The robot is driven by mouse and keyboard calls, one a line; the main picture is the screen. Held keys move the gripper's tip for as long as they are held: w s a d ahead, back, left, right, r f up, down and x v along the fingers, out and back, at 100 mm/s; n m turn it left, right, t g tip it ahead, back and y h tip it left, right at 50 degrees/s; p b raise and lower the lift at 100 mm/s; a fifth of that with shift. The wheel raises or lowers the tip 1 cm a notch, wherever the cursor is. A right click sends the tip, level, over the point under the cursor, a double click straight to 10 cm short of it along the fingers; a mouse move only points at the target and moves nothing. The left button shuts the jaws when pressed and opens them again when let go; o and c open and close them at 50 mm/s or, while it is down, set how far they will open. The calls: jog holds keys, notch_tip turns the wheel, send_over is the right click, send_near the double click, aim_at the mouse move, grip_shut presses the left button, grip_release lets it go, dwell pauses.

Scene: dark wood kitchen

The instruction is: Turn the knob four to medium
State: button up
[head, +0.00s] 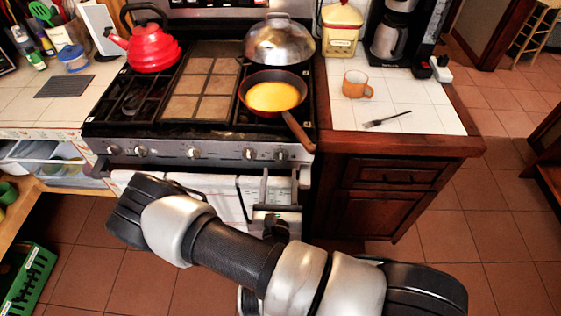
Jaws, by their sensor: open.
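The stove front (170,152) has a row of silver knobs. The fourth from the left is a knob (249,153) under the pan side of the stove; no number on it is readable, nor is its setting. Another knob (280,154) is to its right. My gripper (280,182) is open and empty, its fingers pointing up toward the stove front. It appears just below the two right knobs in the picture. I cannot tell its exact distance from them, but no contact shows.
A pan (272,97) with yellow contents sits on the front right burner, its handle (298,131) jutting over the front edge near the right knobs. A domed lid (280,41) and red kettle (152,48) are behind. White towels hang on the oven front. A wooden cabinet (385,199) stands right.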

aim_at(280, 160)
jog(key=w, duration=0.6)
jog(key=shift+d, duration=0.1)
jog(key=c, duration=1)
jog(key=shift+s, duration=0.1)
jog(key=shift+c, duration=0.2)
